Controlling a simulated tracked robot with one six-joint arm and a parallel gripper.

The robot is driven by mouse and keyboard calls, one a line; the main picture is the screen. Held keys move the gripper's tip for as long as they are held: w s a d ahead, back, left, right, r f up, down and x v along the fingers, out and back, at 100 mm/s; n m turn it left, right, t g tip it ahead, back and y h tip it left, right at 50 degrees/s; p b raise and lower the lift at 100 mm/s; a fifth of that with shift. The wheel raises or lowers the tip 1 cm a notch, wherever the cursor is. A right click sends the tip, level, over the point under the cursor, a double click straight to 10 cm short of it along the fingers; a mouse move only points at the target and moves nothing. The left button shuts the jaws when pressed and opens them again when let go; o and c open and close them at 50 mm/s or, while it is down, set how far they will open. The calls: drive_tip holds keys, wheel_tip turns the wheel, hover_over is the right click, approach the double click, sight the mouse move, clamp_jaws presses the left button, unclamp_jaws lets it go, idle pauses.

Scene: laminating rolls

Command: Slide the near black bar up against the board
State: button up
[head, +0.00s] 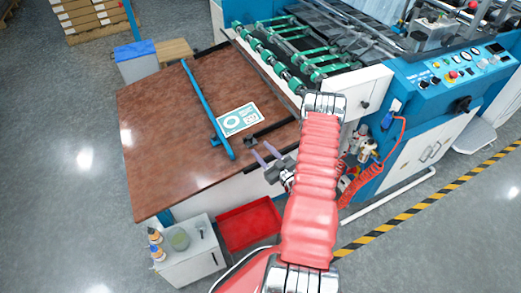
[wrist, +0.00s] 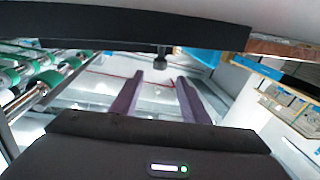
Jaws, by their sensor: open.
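The near black bar (head: 276,128) lies on the brown table near its right edge, with a small dark block (head: 249,141) at its left end. The printed green-and-white board (head: 239,120) lies flat just behind and left of it; a narrow strip of table seems to show between them. My gripper (head: 261,149) is open and empty at the table's right edge, its fingertips just in front of the bar. In the wrist view, my two purple-grey fingers (wrist: 160,76) stand apart, with a dark knob (wrist: 160,58) beyond them. A black band (wrist: 130,30) crosses the top; I cannot tell if it is the bar.
A blue bar (head: 206,105) crosses the table left of the board. A far black bar (head: 212,48) lies at the back edge. The machine with green rollers (head: 290,65) stands behind right. A red tray (head: 249,222) and a grey cabinet (head: 188,255) stand below the front edge.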

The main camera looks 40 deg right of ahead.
drive_tip(key=shift+c, duration=0.2)
drive_tip(key=shift+w+r, duration=0.35)
drive_tip(key=shift+w, duration=0.1)
drive_tip(key=w+a+r+n+g, duration=0.2)
drive_tip(key=w+r+g, duration=0.2)
drive_tip(key=w+r, duration=0.7)
drive_tip(key=s+a+r+m+g+h, duration=0.1)
drive_tip(key=a+r+g, duration=0.1)
drive_tip(key=a+r, duration=0.5)
drive_tip(key=s+a+r+g, duration=0.1)
drive_tip(key=s+a+r, duration=0.1)
drive_tip(key=r, duration=0.8)
drive_tip(key=s+a+r+m+g, duration=0.1)
drive_tip(key=s+a+r, duration=0.4)
drive_tip(key=s+a, duration=0.15)
drive_tip(key=s+a+r+g, duration=0.2)
drive_tip(key=s+a+r, duration=0.35)
drive_tip(key=a, duration=0.25)
drive_tip(key=s+a+g+y, duration=0.1)
drive_tip(key=s+a, duration=0.4)
drive_tip(key=s, duration=0.4)
drive_tip(key=s+a+g+y, duration=0.1)
drive_tip(key=s+a+y, duration=0.1)
drive_tip(key=s+a, duration=0.4)
drive_tip(key=s, duration=0.2)
drive_tip(key=shift+s+r, duration=0.3)
drive_tip(key=shift+s, duration=0.05)
